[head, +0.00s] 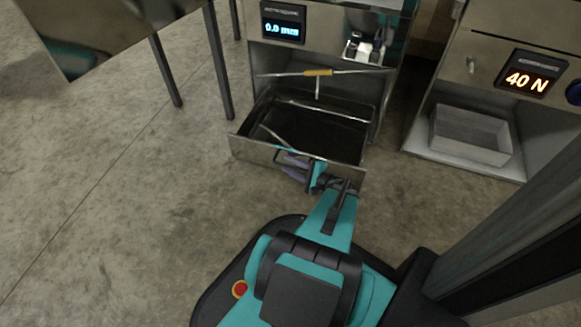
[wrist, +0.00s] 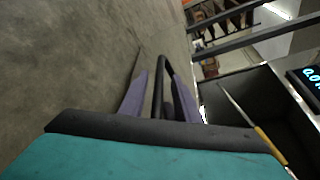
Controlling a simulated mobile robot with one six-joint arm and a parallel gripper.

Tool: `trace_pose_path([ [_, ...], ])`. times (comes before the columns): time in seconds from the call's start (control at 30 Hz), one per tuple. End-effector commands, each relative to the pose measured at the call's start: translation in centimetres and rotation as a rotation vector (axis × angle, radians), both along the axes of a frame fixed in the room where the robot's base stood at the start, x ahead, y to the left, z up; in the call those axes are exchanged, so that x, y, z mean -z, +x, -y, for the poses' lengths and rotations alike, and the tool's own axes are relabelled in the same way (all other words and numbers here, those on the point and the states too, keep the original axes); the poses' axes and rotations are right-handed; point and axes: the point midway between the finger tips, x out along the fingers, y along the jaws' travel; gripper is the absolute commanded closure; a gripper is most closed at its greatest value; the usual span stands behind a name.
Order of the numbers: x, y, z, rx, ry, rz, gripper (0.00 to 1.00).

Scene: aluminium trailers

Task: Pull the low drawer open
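The low drawer (head: 247,149) stands pulled out from under the cabinet with the 0.0 mm display. Its dark inside shows in the head view, and it is also at the right of the wrist view (wrist: 234,103). My gripper (head: 290,163) is at the drawer's front face, low and near its middle. Its purple fingers stand apart, one on each side of the dark bow handle (wrist: 160,82) in the wrist view. A gap shows between the left finger and the handle. Contact on the right side is hard to tell.
A thin rod with a yellow middle (head: 318,73) lies across above the drawer. A cabinet with a 40 N display (head: 527,79) and a grey bin (head: 470,135) stands at right. Table legs (head: 219,65) stand at left. The concrete floor (head: 110,190) at left is clear.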

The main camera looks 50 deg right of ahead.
Motion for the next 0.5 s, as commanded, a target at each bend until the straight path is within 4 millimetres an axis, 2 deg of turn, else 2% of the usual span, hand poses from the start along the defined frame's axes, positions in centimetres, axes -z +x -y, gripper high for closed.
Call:
trace_pose_path([
  [0.27,-0.4,-1.3,0.0,0.001,0.0,0.0,0.7],
  [0.5,-1.0,-3.6,0.0,0.002,0.0,0.0,0.7],
])
